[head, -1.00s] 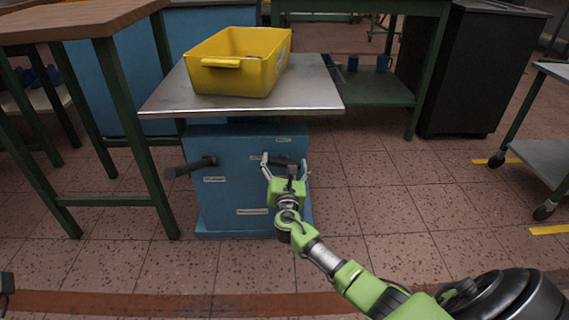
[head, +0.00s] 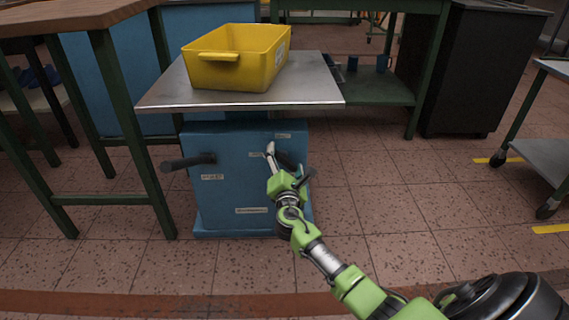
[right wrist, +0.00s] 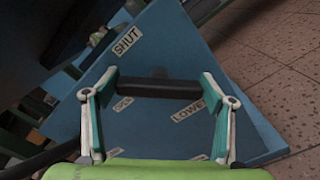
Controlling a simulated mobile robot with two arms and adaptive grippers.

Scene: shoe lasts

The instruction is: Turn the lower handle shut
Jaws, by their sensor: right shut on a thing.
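The blue cabinet (head: 222,205) stands under a metal top and carries small white labels. My right gripper (head: 290,161) is shut on this handle. In the right wrist view the bar (right wrist: 160,88) spans between the two fingertips (right wrist: 160,82), one at each end. Behind it, a "SHUT" label (right wrist: 127,40) and a "LOWER" label (right wrist: 188,110) show on the tilted panel. A second dark handle (head: 188,162) sticks out at the cabinet's left. My left gripper is out of view.
A yellow bin (head: 235,72) stands on the metal top (head: 312,88), which overhangs the cabinet. A wooden table with green legs (head: 125,110) is close on the left. A black cabinet (head: 475,75) and a cart (head: 553,155) are at the right. The tiled floor in front is clear.

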